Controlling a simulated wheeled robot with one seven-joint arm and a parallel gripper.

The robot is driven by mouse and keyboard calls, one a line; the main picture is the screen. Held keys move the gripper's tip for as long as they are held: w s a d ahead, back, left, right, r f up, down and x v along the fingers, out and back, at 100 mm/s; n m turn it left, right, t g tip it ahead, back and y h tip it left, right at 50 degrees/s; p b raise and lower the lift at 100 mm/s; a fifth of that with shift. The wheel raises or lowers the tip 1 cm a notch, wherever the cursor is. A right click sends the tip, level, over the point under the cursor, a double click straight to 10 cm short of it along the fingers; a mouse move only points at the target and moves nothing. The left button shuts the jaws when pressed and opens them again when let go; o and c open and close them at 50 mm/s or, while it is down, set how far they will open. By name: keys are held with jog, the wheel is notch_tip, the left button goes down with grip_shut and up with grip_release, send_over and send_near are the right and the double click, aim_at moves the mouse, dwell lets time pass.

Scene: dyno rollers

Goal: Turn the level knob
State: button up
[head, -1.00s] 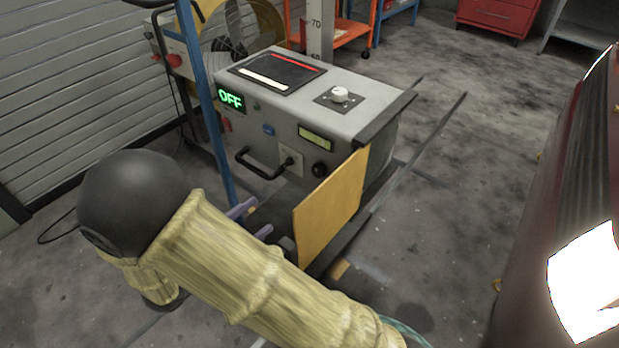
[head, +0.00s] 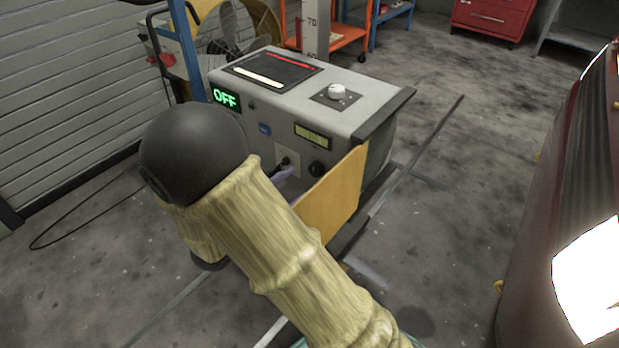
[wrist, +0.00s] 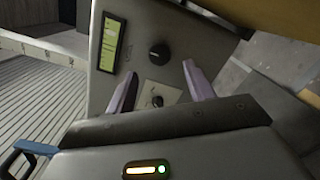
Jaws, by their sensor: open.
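A grey console (head: 385,88) stands on the floor. A white knob (head: 337,92) sits on a dark plate on its top. A black knob (head: 317,170) is on its front face below a small display (head: 313,136); which one is the level knob I cannot read. In the wrist view the black knob (wrist: 159,55) lies just beyond my gripper (wrist: 155,75), whose two pale purple fingers are apart and empty. A socket plate with a dark plug (wrist: 157,101) shows between the fingers. In the head view my arm hides most of the gripper.
An orange-yellow panel (head: 335,203) sticks out right of the black knob, close to my gripper. A green OFF screen (head: 226,98) is at the console's left. A blue post (head: 187,50) stands behind. A dark red vehicle (head: 545,190) is at right, with clear floor between.

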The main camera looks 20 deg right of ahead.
aim_at(313, 172)
jog(key=b+x, duration=0.1)
jog(key=x, duration=0.4)
jog(key=shift+w+d, duration=0.15)
jog(key=shift+d, duration=0.2)
jog(key=c, duration=1)
